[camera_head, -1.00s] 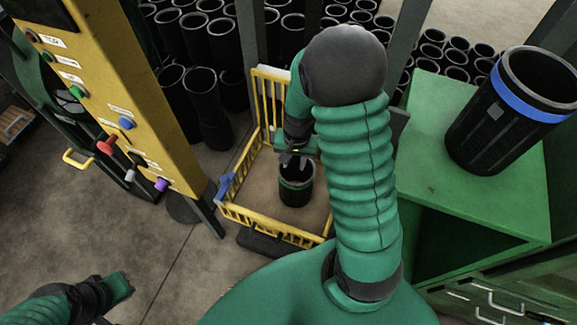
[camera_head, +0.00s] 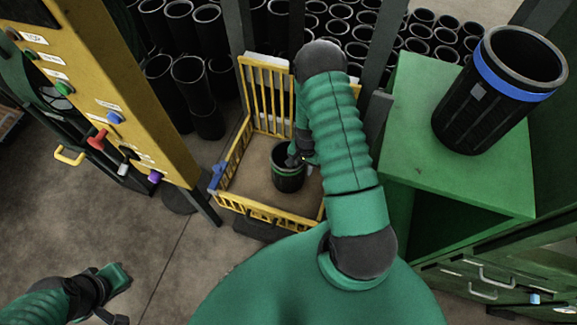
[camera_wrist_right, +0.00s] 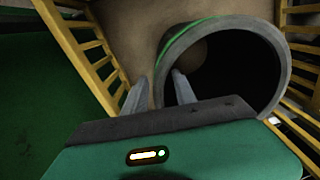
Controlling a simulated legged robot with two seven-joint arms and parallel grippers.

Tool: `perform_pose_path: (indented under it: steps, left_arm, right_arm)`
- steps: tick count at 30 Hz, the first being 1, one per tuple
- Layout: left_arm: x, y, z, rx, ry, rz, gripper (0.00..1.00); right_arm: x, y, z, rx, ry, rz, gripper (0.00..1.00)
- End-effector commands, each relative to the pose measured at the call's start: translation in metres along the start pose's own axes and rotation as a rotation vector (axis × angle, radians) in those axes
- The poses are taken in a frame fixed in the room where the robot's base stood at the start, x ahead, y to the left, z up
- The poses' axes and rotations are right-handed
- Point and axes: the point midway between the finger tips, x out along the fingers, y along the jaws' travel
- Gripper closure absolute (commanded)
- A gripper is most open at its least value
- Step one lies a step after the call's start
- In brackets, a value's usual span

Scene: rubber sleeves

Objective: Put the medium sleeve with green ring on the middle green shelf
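The medium black sleeve with a green ring (camera_head: 287,180) stands upright inside the yellow-railed basket. In the right wrist view the sleeve (camera_wrist_right: 270,60) shows its open mouth and part of the green ring. My right gripper (camera_wrist_right: 158,82) is at its rim, one finger inside the mouth and the other outside, with the wall between them. The fingers look apart, with gaps to the wall. In the head view my right gripper (camera_head: 299,158) is partly hidden by its arm. The green shelf unit (camera_head: 408,170) stands at right with a dark open compartment (camera_head: 440,225). My left gripper (camera_head: 118,308) is low at left, its fingers unclear.
A large sleeve with a blue ring (camera_head: 497,95) stands on the shelf unit's top. The yellow basket (camera_head: 262,212) has rails around the sleeve. A yellow control post (camera_head: 110,90) stands at left. Many black sleeves stand behind.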

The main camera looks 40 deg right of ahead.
Motion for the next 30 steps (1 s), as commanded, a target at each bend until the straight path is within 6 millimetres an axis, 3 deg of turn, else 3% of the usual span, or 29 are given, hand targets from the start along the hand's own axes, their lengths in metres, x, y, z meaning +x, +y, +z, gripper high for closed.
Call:
perform_pose_path:
  steps: [4,11,18,30]
  left_arm:
    - [-0.003,0.000,-0.001,0.000,0.000,0.000,1.00]
    - [-0.003,0.000,-0.001,0.000,0.000,0.000,1.00]
    - [-0.003,0.000,-0.001,0.000,0.000,0.000,1.00]
    - [-0.003,0.000,-0.001,0.000,0.000,0.000,1.00]
  right_arm:
    - [0.020,0.000,0.000,0.000,-0.001,0.001,0.67]
    - [0.022,-0.001,0.000,-0.001,0.001,0.000,0.67]
    - [0.022,0.000,0.000,-0.001,0.000,0.000,0.99]
    - [0.022,-0.001,-0.001,-0.001,0.001,0.000,1.00]
